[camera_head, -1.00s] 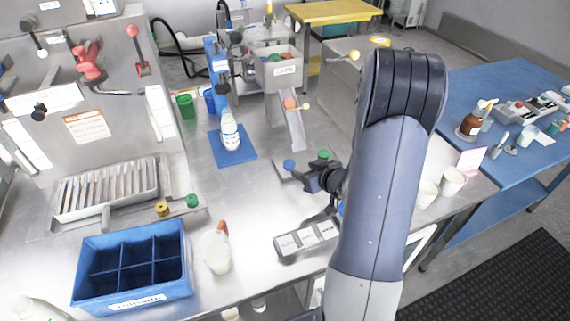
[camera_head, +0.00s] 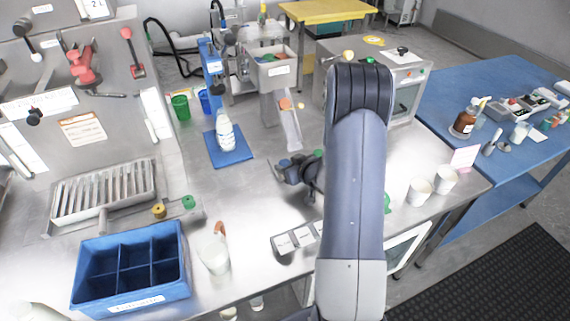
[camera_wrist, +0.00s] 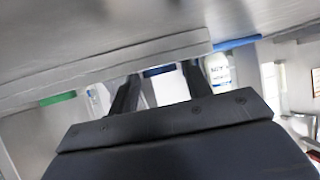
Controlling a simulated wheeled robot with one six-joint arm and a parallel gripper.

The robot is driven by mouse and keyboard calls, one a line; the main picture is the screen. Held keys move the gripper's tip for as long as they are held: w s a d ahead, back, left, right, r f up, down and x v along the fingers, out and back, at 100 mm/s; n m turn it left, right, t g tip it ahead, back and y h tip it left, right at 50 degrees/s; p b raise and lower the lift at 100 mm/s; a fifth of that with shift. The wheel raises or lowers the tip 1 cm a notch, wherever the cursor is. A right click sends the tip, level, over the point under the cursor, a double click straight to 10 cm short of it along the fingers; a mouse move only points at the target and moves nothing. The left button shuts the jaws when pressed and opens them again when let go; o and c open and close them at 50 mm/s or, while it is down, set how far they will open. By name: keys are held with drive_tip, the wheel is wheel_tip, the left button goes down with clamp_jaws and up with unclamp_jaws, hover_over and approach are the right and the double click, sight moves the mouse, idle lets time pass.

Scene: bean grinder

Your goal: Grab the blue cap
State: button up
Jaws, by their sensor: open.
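The blue cap (camera_head: 284,162) shows at the middle of the steel counter, close beside my gripper (camera_head: 280,174). In the wrist view a blue strip, which looks like the edge of the blue cap (camera_wrist: 159,70), lies between the tips of my two dark fingers (camera_wrist: 160,78). My gripper is open, and I cannot tell whether either finger touches the cap. Part of the gripper is hidden behind my wrist in the head view.
A green cap (camera_head: 319,153) lies just right of my gripper. A white bottle (camera_head: 225,130) stands on a blue mat (camera_head: 232,158) behind and left.

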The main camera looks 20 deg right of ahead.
drive_tip(key=shift+c, duration=0.4)
drive_tip(key=c, duration=0.7)
drive_tip(key=shift+o, duration=0.2)
